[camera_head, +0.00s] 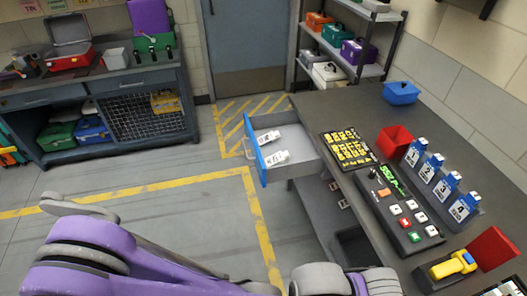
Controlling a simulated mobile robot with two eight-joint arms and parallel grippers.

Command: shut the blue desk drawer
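The blue desk drawer (254,151) stands open from the left side of the dark desk (312,107). Its blue front faces left and its grey inside shows. White labelled bottles (276,157) lie in the drawer. My purple and grey arm parts fill the bottom left and bottom middle of the view, well in front of the drawer. Neither gripper's fingertips can be made out, and nothing of mine touches the drawer.
A yellow-lettered black panel (348,148), a button console (403,208), a red bin (394,141) and several blue-and-white bottles (441,189) stand on the desk. A workbench (100,87) stands at the back left. The floor left of the drawer is clear.

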